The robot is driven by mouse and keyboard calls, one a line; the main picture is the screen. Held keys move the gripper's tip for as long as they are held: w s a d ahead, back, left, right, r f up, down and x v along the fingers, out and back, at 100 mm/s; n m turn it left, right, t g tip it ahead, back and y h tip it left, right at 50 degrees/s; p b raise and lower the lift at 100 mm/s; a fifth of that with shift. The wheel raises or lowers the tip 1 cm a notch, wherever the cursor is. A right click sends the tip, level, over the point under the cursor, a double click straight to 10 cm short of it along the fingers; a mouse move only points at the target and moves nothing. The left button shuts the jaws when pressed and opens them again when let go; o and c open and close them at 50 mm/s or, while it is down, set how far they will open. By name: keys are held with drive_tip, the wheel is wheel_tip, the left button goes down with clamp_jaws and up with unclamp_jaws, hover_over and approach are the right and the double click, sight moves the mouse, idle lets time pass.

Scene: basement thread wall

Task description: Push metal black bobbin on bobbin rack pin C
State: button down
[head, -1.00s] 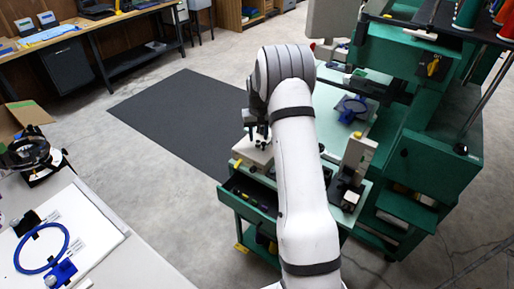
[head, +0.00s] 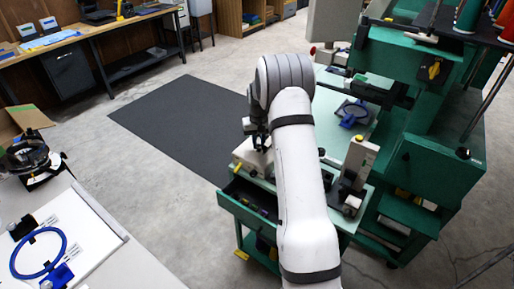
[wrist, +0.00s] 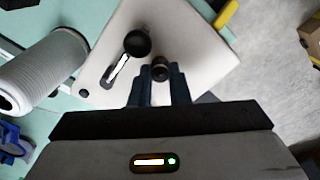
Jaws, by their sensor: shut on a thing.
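My gripper (wrist: 160,98) is shut on a small dark round piece, which looks like the metal black bobbin (wrist: 160,68), at its fingertips in the wrist view. It is over a pale, tilted-looking plate (wrist: 195,55), probably the bobbin rack. A black round part (wrist: 138,43) and a bright white strip are on the plate to the left of the bobbin. In the head view my gripper (head: 258,143) is low over the pale rack (head: 243,154), partly hidden by my arm. I cannot make out pin letters or whether the bobbin touches a pin.
A white ribbed cylinder (wrist: 45,70) lies left of the plate in the wrist view. In the head view an open drawer (head: 232,205) is below the rack, a grey post device (head: 358,170) stands to the right, and the green machine (head: 440,150) is beyond. A dark mat (head: 170,125) covers clear floor.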

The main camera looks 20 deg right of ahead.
sight(258, 146)
drive_tip(key=shift+r, duration=0.1)
drive_tip(key=shift+w+r+p, duration=0.1)
drive_tip(key=shift+r+p, duration=0.7)
drive_tip(key=shift+r, duration=0.9)
